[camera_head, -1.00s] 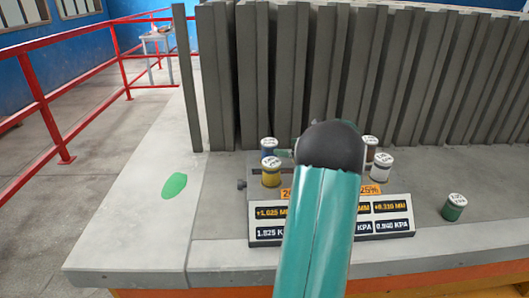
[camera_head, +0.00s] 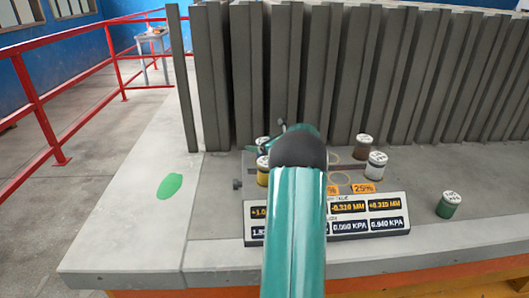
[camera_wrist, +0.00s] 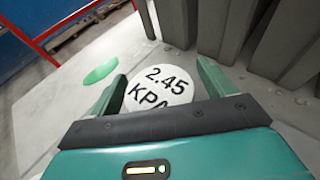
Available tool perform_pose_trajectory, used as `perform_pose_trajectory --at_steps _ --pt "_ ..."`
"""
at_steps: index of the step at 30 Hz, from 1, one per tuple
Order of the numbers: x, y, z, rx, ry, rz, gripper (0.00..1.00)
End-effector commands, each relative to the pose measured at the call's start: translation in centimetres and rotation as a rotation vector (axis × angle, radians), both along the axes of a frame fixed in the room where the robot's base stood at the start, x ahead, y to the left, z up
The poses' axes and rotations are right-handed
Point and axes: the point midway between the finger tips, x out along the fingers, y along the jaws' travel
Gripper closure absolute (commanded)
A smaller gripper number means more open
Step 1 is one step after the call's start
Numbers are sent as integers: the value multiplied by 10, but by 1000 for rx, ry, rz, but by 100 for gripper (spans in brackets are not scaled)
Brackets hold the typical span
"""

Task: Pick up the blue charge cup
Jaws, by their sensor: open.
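The blue charge cup (camera_head: 262,142) stands behind the yellow cup, left of my arm in the head view. Only part of it shows past my arm, mostly its white lid. In the wrist view a round white lid marked 2.45 KPA (camera_wrist: 158,92) lies between the two fingers of my gripper (camera_wrist: 162,72). The lid hides the cup's side, so its colour cannot be told there. My gripper is open, with a green finger on each side of the lid. Whether either finger touches it cannot be told. In the head view my arm hides most of the gripper.
A yellow cup (camera_head: 263,172) stands close in front. Upright grey slabs (camera_head: 345,75) line the back. A display panel (camera_head: 385,222) stands in front.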

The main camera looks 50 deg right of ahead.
Motion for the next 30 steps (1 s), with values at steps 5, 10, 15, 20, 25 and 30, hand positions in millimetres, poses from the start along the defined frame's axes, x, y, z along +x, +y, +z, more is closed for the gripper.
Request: perform_pose_trajectory --at_steps 5,10,15,20,25,30 --pt "-1 0 0 0 0 0 32" --pt "-1 0 0 0 0 0 66" --pt "-1 0 1 -1 -2 0 79" --pt "-1 0 2 -1 -2 0 79" --pt "-1 -1 11 -2 -2 1 79" --pt "-1 0 35 -4 -4 0 79"
